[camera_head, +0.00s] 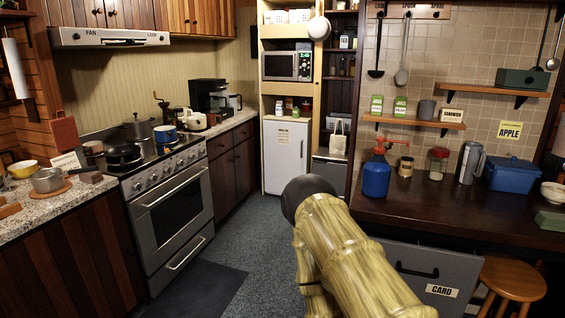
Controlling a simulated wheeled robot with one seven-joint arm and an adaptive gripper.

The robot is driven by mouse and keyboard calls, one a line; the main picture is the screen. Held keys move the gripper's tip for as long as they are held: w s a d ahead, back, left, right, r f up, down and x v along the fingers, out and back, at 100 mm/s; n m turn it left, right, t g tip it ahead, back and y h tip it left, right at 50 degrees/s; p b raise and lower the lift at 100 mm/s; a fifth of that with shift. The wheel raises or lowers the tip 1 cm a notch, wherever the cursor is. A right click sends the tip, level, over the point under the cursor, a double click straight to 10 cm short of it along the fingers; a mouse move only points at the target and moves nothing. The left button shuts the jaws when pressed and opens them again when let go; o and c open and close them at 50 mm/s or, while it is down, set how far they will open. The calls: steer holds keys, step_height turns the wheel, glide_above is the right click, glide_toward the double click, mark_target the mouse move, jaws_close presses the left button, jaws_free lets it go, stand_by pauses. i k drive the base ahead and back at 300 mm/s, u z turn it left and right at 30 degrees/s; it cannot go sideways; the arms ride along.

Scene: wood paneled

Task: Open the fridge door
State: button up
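The fridge is a small white cabinet with a door (285,159) in the back of the room, below the microwave shelf. Its door looks shut. A small label is on its upper part, and a thin dark upright handle seems to show near its right edge. My arm, with a bamboo-like surface and a dark rounded end, reaches up from the bottom right in front of the floor before the fridge. My gripper's fingers do not show.
A stove (169,186) and counters line the left. A dark wooden counter (450,212) with a blue bottle (376,179) and a grey drawer (417,268) stands on the right, beside a wooden stool (513,277). Blue-grey floor (246,225) lies free between them, up to the fridge.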

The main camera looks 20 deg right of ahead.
mark_target(286, 143)
steer(key=z, duration=0.35)
steer(key=i, duration=6.7)
steer(key=z, duration=0.95)
